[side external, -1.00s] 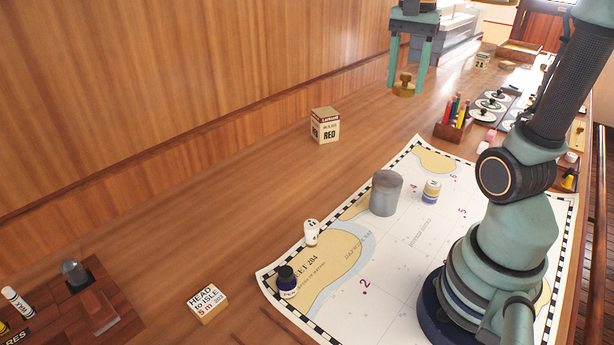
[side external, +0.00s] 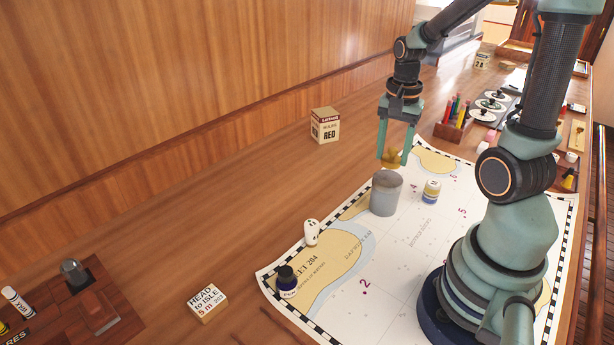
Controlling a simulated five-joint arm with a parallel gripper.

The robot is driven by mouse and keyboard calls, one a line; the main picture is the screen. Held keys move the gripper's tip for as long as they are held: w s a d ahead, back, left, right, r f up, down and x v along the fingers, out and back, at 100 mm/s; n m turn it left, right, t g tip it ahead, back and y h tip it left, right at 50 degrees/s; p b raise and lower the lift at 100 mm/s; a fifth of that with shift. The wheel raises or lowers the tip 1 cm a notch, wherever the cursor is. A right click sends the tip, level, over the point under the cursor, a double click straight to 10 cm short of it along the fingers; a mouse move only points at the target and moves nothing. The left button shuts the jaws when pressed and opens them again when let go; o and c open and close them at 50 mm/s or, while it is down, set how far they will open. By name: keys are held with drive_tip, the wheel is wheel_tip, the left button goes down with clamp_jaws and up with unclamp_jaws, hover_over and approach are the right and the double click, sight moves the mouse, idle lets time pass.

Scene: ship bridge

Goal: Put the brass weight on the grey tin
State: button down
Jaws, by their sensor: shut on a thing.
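The grey tin (side external: 385,196) stands upright on the chart, near its back edge. My gripper (side external: 392,160) points down and is shut on the brass weight (side external: 391,157). In the picture the weight shows just above and slightly right of the tin's top. Its lower end is close to the tin's rim; I cannot tell whether they touch. The gripper's fingers stand on either side of the weight.
A white dotted piece (side external: 311,232) and a dark ink bottle (side external: 286,279) are nearer. A RED box (side external: 325,125) stands behind, and a pencil holder (side external: 451,130) at the right. The chart (side external: 400,262) has free room in front.

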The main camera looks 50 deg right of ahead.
sight(392, 154)
drive_tip(key=shift+f, duration=1.8)
drive_tip(key=shift+f, duration=0.15)
drive_tip(key=shift+c, duration=1.3)
unclamp_jaws()
wheel_tip(392, 154, up, 12)
drive_tip(key=w+a+r+n+t, duration=0.2)
drive_tip(key=a+n+t, duration=0.3)
drive_tip(key=a+n, duration=1)
drive_tip(key=shift+a+r+n+t, duration=0.3)
drive_tip(key=shift+a+r+n, duration=0.1)
drive_tip(key=shift+a+r, duration=0.2)
drive_tip(key=shift+d, duration=0.1)
